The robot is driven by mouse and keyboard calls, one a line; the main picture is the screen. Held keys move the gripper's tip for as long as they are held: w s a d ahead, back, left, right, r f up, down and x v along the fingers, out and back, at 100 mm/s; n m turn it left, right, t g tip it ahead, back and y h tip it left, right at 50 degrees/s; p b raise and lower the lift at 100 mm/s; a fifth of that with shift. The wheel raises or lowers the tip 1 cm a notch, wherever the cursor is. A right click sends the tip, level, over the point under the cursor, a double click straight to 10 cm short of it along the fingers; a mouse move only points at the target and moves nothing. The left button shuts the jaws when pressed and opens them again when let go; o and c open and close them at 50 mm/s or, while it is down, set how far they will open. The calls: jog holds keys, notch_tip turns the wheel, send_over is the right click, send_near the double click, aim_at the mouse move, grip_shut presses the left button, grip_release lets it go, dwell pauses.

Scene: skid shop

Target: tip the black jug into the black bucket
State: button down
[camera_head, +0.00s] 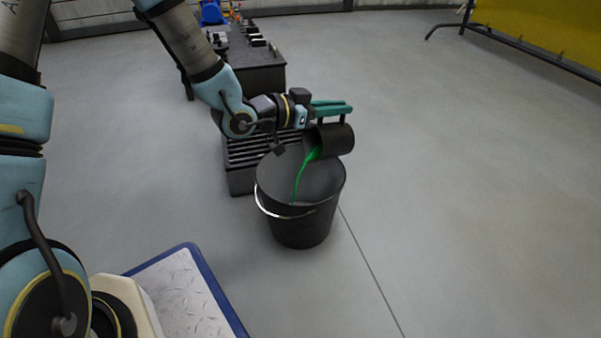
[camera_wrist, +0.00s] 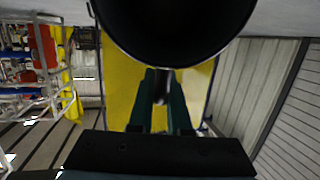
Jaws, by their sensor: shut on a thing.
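The black jug (camera_head: 337,141) is held tilted on its side above the black bucket (camera_head: 300,226), its mouth facing left. A stream of green liquid (camera_head: 303,171) runs from its mouth down into the bucket. My gripper (camera_head: 345,108), with green fingers, is shut on the jug's handle, on the upper side of the jug. In the wrist view the jug (camera_wrist: 165,30) fills the top middle, and the fingers (camera_wrist: 162,90) reach its handle. The bucket stands upright on the floor with its wire handle hanging on the near left side. The liquid level inside is hard to tell.
A dark slatted platform (camera_head: 240,180) stands right behind the bucket. Beyond it is a dark bench (camera_head: 255,68) with small parts on top. A blue-edged metal plate (camera_head: 190,295) lies at the lower left. A yellow screen (camera_head: 545,30) stands at the far right. The floor to the right is clear.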

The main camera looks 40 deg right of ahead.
jog(key=shift+a, duration=0.35)
jog(key=shift+w+a+r+h+b, duration=0.1)
jog(key=shift+a+r+h+b, duration=0.1)
jog(key=shift+a+h+b, duration=0.45)
jog(key=shift+w+a+r+h+b, duration=0.1)
jog(key=shift+a+r+h+b, duration=0.1)
jog(key=shift+a+h+b, duration=0.4)
jog(key=shift+d, duration=0.1)
